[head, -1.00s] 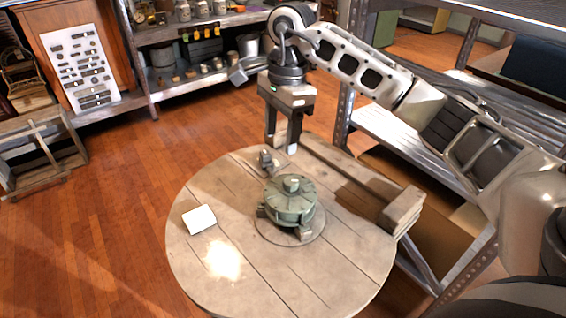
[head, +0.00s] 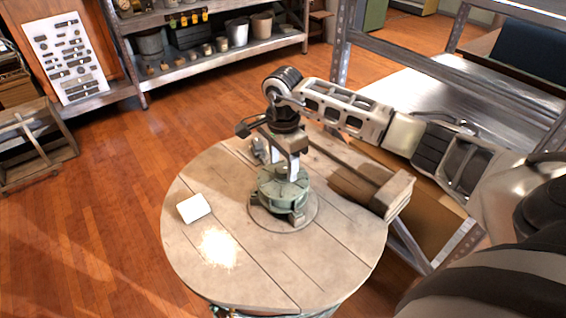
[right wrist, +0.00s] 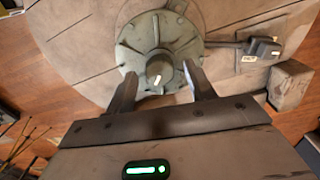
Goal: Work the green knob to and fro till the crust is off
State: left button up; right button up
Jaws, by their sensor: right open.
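The housing stands on a disc on the round wooden table (head: 230,270). In the right wrist view the housing (right wrist: 140,28) fills the upper middle. My right gripper (head: 284,166) points down over the housing. In the right wrist view my right gripper (right wrist: 163,86) is open, with one finger on each side of the knob and gaps between. I cannot make out any crust. My left gripper is not in view.
A white card (head: 194,208) lies on the table at left. A small dark fitting (right wrist: 262,48) sits beside the housing. A wooden block (head: 392,194) stands at the table's right edge. Metal shelving (head: 350,60) stands behind my right arm. The table's front is clear.

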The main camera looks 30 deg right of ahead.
jog(key=shift+f, duration=0.5)
jog(key=c, duration=1)
jog(key=shift+m, duration=0.3)
jog(key=m, duration=0.4)
jog(key=shift+m+b, duration=0.35)
jog(key=shift+m, duration=0.05)
jog(key=m, duration=0.4)
jog(key=shift+m, duration=0.4)
